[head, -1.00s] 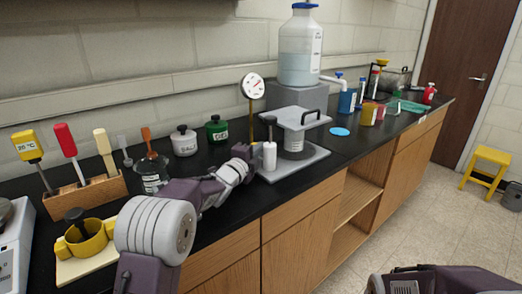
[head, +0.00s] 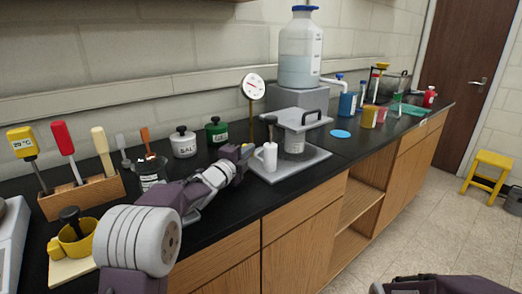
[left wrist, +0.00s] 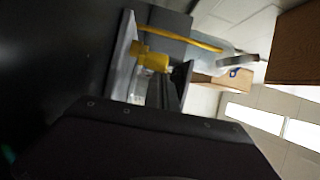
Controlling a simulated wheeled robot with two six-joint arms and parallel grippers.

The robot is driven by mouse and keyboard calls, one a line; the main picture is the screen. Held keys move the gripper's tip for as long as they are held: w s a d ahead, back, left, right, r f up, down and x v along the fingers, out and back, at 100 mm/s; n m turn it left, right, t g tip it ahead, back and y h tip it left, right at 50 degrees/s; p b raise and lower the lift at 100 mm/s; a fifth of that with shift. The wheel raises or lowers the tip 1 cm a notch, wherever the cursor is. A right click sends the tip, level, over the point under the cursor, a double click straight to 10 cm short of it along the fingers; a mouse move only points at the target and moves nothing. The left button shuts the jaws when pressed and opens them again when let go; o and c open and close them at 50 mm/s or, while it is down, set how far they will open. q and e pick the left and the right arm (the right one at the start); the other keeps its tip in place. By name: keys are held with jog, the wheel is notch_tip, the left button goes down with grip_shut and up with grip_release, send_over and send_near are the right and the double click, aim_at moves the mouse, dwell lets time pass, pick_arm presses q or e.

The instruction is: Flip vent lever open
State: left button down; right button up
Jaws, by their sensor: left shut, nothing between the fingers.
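The press-like apparatus stands on a grey base plate (head: 300,164) in the middle of the head view, with a clear cylinder under a grey top plate (head: 302,119). At its front left is a white upright part (head: 270,157) with a small piece sticking out to the left. I cannot tell for sure which part is the vent lever. My left gripper (head: 245,151) is shut and empty, close to the left of the white part; contact is unclear. In the left wrist view a yellow fitting (left wrist: 150,57) shows just beyond the dark gripper (left wrist: 178,85).
A dial gauge (head: 253,86) on a thin stem stands behind. A large bottle (head: 300,55) sits on a grey block. A salt jar (head: 184,145), a green jar (head: 217,132) and a beaker (head: 150,172) stand left of the apparatus. The counter front is clear.

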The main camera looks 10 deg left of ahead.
dwell(0.4)
